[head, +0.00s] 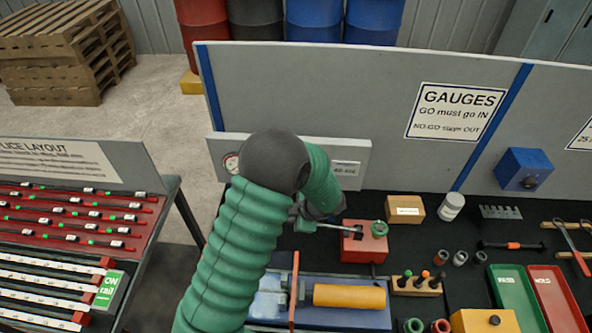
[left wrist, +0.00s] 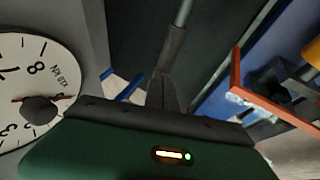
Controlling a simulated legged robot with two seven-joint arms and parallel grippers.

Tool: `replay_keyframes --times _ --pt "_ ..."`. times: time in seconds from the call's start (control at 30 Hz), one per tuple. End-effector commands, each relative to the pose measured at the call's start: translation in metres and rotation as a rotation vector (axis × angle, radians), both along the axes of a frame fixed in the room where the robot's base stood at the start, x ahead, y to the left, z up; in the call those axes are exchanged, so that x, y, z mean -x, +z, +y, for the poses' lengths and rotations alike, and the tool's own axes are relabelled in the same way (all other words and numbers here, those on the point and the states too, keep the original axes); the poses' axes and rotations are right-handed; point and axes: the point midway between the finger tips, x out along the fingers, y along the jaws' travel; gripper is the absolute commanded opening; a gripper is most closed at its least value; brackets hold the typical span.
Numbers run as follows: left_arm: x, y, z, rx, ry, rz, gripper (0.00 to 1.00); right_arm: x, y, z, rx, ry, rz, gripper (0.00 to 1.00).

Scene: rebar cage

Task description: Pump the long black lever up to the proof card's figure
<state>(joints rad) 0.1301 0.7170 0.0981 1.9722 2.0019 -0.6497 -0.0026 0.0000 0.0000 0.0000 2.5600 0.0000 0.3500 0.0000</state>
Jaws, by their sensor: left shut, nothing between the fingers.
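The red pump block (head: 365,243) stands on the black bench top, with a green ring on top. A thin grey lever rod (head: 338,228) runs left from it to my left gripper (head: 318,215), which is shut beside the rod. In the left wrist view, the narrow dark fingers (left wrist: 170,65) are together, and a pale rod (left wrist: 183,12) shows just beyond; I cannot tell whether they touch. The round gauge (head: 231,163) is partly hidden by my arm; its white dial (left wrist: 38,75) shows large in the wrist view. A small white card (head: 346,168) has print too small to read. My right gripper is out of view.
A blue fixture with a yellow cylinder (head: 348,296) and an upright red bar (head: 294,290) lies in front of the pump. A cardboard box (head: 404,208) and white jar (head: 451,206) stand right of it. A grey panel (head: 330,95) rises behind.

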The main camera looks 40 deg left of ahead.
Motion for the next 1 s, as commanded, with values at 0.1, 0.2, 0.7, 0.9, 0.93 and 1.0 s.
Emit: replay_keyframes --times 0.1,0.2,0.7,0.9,0.93,1.0 --pt "0.0 -0.001 0.0 0.001 0.0 0.0 0.0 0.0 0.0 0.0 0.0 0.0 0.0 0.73" --pt "0.0 -0.001 0.0 0.001 0.0 0.0 0.0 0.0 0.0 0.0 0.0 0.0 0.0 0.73" --pt "0.001 -0.014 0.001 0.0 -0.001 -0.001 0.0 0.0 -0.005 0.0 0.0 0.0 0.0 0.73" --pt "0.001 -0.017 0.002 0.001 0.0 0.0 0.0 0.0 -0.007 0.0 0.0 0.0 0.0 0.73" --pt "0.001 -0.019 0.002 0.001 0.0 0.0 0.0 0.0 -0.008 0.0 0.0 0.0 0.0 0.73" --pt "0.001 -0.024 0.002 0.001 -0.001 0.0 0.0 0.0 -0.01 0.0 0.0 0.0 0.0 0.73"
